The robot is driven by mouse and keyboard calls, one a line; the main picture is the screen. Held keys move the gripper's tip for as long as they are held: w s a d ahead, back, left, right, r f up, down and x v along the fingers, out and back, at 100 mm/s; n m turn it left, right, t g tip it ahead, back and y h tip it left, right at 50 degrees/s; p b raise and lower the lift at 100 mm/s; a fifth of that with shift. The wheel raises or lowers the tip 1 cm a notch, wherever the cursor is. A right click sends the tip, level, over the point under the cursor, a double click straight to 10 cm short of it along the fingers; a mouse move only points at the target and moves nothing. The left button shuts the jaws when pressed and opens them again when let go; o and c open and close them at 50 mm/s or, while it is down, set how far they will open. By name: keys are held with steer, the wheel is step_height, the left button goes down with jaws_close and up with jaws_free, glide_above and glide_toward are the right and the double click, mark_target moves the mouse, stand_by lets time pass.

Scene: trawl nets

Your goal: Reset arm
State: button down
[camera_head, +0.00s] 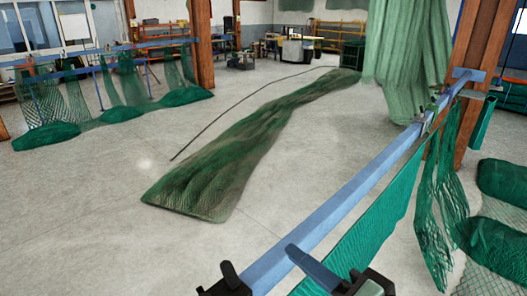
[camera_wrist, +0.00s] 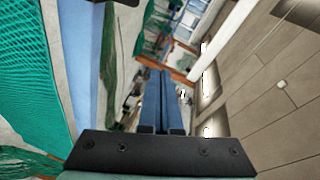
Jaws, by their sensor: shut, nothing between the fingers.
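My gripper (camera_wrist: 161,74) shows in the wrist view, with two blue fingers side by side and touching, nothing between them. A dark bar with screws crosses the base of the fingers. The wrist view is rolled on its side, with the ceiling on the right. In the head view, a short blue piece and dark parts show low near the bottom edge; I cannot tell for sure whether they are my gripper. A long blue rail (camera_head: 345,196) runs diagonally there, with green netting (camera_head: 374,232) hanging from it.
A long green net (camera_head: 215,170) lies on the concrete floor, with a dark line beside it. Pale green netting (camera_head: 405,60) hangs by a wooden post (camera_head: 478,60). Another netted rack (camera_head: 105,85) stands at left. Green net piles lie at right. Floor at lower left is clear.

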steer(key=w+a+r+n+t+h+b, duration=0.1)
steer(key=w+a+r+n+t+h, duration=0.2)
steer(key=r, duration=0.5)
steer(key=s+a+r+n+t+h+b, duration=0.1)
steer(key=s+r+n+t+h, duration=0.1)
steer(key=r, duration=0.9)
steer(key=s+a+r+n+t+h, duration=0.2)
steer(key=s+r+t, duration=0.4)
steer(key=r, duration=0.5)
steer(key=t+h, duration=0.1)
steer(key=t, duration=0.1)
steer(key=shift+s+r+n+t+h+b, duration=0.3)
steer(key=shift+s+r+t+h+b, duration=0.05)
steer(key=shift+r+t+h+b, duration=0.05)
